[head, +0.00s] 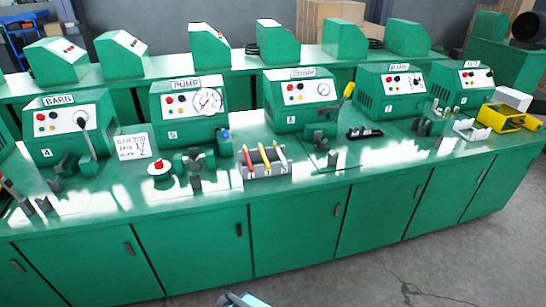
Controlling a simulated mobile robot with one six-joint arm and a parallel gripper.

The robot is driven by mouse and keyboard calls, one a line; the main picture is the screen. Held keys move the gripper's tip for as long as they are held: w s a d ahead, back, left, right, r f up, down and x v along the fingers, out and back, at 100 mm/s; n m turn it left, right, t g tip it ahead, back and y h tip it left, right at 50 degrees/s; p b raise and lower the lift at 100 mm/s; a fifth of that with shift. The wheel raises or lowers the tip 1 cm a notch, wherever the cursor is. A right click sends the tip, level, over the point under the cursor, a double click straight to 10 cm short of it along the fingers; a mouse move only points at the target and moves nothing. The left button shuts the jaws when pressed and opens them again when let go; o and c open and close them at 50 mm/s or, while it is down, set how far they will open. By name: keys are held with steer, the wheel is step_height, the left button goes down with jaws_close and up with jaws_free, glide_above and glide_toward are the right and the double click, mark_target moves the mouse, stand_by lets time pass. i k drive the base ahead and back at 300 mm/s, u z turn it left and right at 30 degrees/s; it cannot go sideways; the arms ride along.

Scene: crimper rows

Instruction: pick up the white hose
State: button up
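No hose can be made out for certain as the white one. A small pale rack (267,171) stands on the front bench, in front of the gap between the PUMP and CRIMP machines. Several thin, slightly tilted sticks lie in it: a red one (248,160), a yellow one (264,157) and a pale one with a red part (278,151). They are too small to tell whether one is a hose. My gripper is not clearly in view. Only a grey and light-blue part shows at the bottom edge, and I cannot tell what it is.
A green bench (115,203) runs across the view with labelled machines, including PUMP (187,111) and CRIMP (300,99). A handwritten sign (131,146), a red button (159,166) and a yellow crate (507,117) stand on it. Grey floor (440,270) is clear at front right.

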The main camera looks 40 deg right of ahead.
mark_target(275, 144)
steer(key=u, duration=0.2)
steer(key=k, duration=0.5)
steer(key=u, duration=0.95)
steer(key=k, duration=0.9)
steer(key=u, duration=0.55)
steer(key=i, duration=1.15)
steer(key=z, duration=0.55)
steer(key=i, duration=0.65)
steer(key=z, duration=1)
steer(key=i, duration=0.7)
steer(key=z, duration=0.3)
